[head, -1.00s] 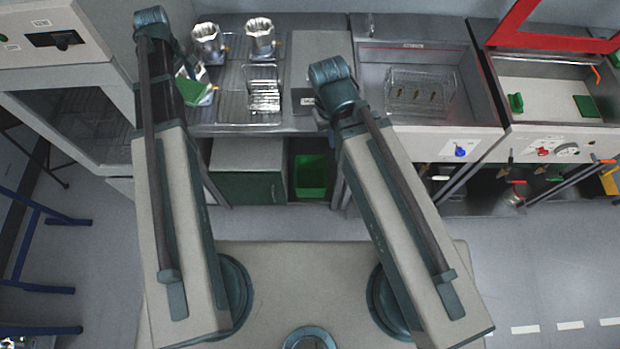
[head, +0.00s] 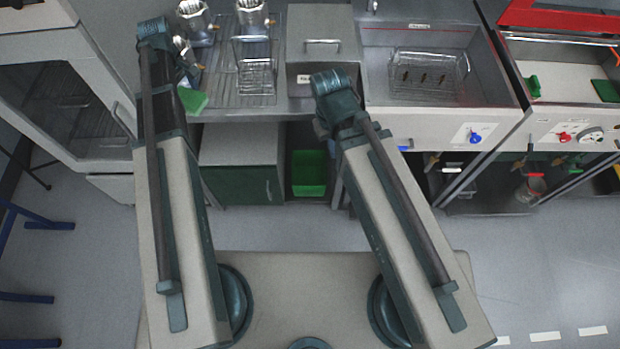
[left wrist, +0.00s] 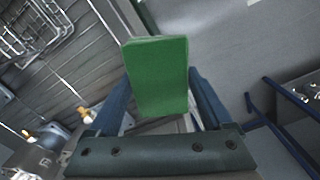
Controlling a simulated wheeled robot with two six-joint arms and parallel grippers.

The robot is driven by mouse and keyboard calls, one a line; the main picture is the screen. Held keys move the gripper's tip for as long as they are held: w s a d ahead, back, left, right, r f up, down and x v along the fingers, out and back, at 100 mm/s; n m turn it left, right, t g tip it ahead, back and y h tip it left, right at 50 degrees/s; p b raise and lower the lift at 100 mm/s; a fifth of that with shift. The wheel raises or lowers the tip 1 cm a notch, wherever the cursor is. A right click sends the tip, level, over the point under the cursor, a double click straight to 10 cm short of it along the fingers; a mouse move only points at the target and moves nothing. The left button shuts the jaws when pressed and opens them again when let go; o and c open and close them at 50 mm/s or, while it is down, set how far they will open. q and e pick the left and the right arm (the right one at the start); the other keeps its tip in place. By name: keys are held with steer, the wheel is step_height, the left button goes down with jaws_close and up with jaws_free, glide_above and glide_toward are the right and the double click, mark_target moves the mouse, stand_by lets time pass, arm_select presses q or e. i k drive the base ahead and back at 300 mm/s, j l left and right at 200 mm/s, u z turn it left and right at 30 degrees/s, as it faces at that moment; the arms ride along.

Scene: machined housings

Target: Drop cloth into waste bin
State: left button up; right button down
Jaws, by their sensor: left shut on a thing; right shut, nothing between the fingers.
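The cloth (head: 193,100) is a flat green folded piece at the front left of the bench in the head view. In the left wrist view the cloth (left wrist: 157,75) stands between the two blue fingers. My left gripper (left wrist: 160,92) is shut on it; in the head view my left arm partly covers this gripper. An open green bin (head: 309,174), apparently the waste bin, stands in a recess below the bench, to the right of the cloth and lower. My right gripper is hidden behind my right arm in the head view.
Metal pots (head: 252,16) and a wire rack (head: 256,76) are on the bench above. A labelled box with a handle (head: 322,62) and a sink holding a wire basket (head: 428,72) lie to the right.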

mark_target(306, 180)
steer(key=k+z, duration=0.15)
steer(key=z, duration=0.2)
steer(key=k+z, duration=0.2)
steer(key=z, duration=0.15)
steer(key=k+l+z, duration=0.1)
steer(key=z, duration=0.2)
